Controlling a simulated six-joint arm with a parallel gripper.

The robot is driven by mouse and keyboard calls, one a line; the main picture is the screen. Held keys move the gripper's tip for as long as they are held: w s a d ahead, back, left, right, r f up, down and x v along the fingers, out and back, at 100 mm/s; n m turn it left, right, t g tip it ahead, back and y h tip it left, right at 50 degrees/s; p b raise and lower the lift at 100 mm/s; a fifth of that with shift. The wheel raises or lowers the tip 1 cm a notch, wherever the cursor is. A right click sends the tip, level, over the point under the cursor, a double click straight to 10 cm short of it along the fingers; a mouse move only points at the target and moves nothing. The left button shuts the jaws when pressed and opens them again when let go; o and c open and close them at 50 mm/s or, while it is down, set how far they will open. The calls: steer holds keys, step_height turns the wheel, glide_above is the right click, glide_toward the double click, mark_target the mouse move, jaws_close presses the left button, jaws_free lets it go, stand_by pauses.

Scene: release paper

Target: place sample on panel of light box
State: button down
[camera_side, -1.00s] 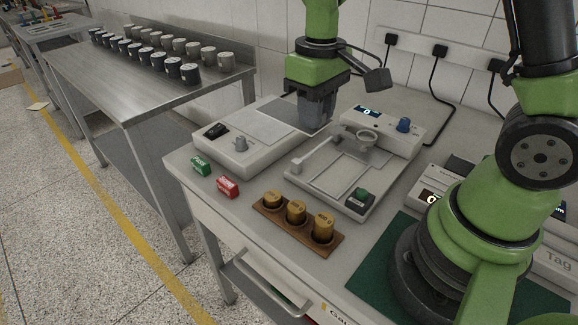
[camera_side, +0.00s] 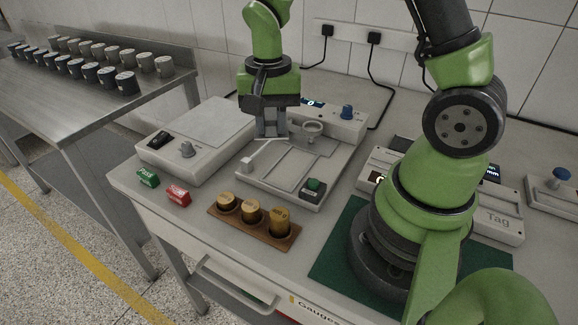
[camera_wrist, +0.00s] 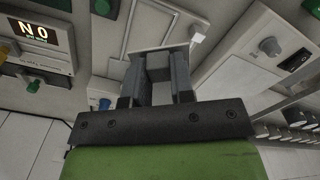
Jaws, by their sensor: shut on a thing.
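My gripper (camera_side: 271,135) points down above the back left part of a grey tester bed. In the wrist view my gripper (camera_wrist: 160,62) is shut on a thin pale sheet, the sample (camera_wrist: 158,48), of which only a narrow edge shows at the fingertips. The light box (camera_side: 178,166) stands to the left of my gripper. Its flat pale panel (camera_side: 208,122) looks bare. The light box's panel (camera_wrist: 240,65) also shows at the right of the wrist view, beside a knob and a black switch.
The tester bed (camera_side: 262,185) has a ring, a lever and a green button. Brass weights (camera_side: 251,214) stand in a wooden block in front. Green (camera_side: 147,177) and red (camera_side: 178,194) blocks lie before the light box. Several cups (camera_side: 126,83) stand on the left bench.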

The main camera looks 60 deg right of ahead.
mark_target(280, 180)
steer(key=m, duration=0.2)
steer(key=d+f+m, duration=0.1)
steer(key=m, duration=0.1)
steer(key=f+m, duration=0.1)
steer(key=m, duration=0.1)
steer(key=shift+s+d+m, duration=0.25)
steer(key=shift+s+m, duration=0.05)
steer(key=shift+s, duration=0.05)
steer(key=shift+f, duration=4.8)
steer(key=shift+f, duration=0.1)
steer(key=c, duration=1)
jaws_free()
steer(key=shift+f, duration=0.1)
